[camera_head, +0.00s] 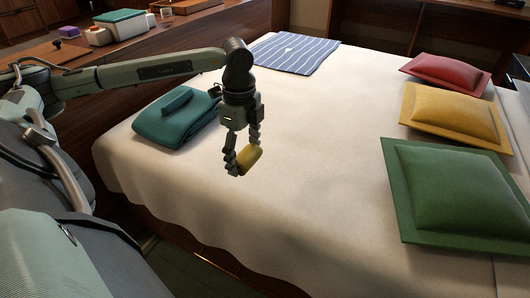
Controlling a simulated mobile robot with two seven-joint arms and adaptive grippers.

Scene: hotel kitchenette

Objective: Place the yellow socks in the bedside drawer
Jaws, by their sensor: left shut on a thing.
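My left gripper (243,164) points down over the near left part of the bed. It is shut on a small yellow bundle, the yellow socks (251,158). The socks appear to be held above the white bedcover; the exact height is hard to tell. The bedside drawer cannot be made out for certain in this view. My right gripper is not in view.
The bed (310,170) fills the middle. A folded teal blanket (178,120) lies left of my gripper and a striped blue cloth (297,52) farther back. Red (447,72), yellow (453,112) and green (458,190) pillows lie right. Boxes (122,22) stand on a wooden surface behind.

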